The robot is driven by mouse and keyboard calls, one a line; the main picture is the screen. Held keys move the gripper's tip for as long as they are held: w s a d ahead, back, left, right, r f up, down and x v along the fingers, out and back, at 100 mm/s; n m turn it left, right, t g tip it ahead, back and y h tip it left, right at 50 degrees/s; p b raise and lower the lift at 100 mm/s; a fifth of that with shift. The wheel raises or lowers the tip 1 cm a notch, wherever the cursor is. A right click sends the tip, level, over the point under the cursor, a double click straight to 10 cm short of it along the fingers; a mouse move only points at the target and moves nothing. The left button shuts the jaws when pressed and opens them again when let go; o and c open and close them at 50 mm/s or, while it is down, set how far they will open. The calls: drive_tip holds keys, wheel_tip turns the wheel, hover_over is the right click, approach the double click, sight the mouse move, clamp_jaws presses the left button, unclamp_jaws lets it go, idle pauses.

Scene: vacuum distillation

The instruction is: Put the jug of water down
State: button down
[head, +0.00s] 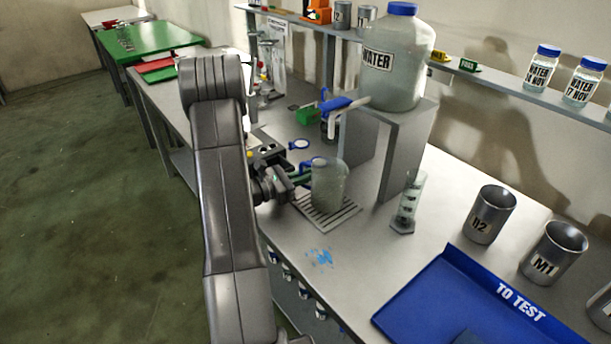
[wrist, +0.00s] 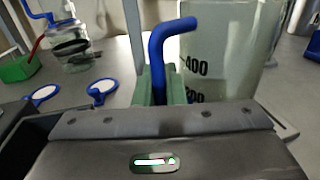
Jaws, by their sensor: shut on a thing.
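The jug (head: 328,188) is clear with a blue handle and stands upright over a slatted drip tray (head: 345,216) on the bench. I cannot tell whether its base touches the slats. My gripper (head: 300,180) comes from the left and is shut on the handle. In the wrist view the green finger pads of my gripper (wrist: 165,86) close around the blue handle (wrist: 157,48). The jug's wall (wrist: 235,45) with its black volume marks shows just beyond. The lower part of the jug is hidden there by my gripper body.
A large water tank (head: 397,65) with a blue tap sits on a grey stand (head: 405,140) behind the jug. A measuring cylinder (head: 409,203), metal cups (head: 489,214) and a blue tray (head: 450,300) are to the right.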

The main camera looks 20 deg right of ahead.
drive_tip(key=shift+f, duration=0.15)
drive_tip(key=c, duration=1.5)
unclamp_jaws()
drive_tip(key=shift+r, duration=0.25)
drive_tip(key=a, duration=0.4)
drive_tip(key=s+a+b, duration=0.1)
drive_tip(key=a, duration=0.3)
drive_tip(key=a+b, duration=0.1)
drive_tip(key=a, duration=0.3)
drive_tip(key=shift+s+f, duration=0.2)
drive_tip(key=shift+s, duration=0.05)
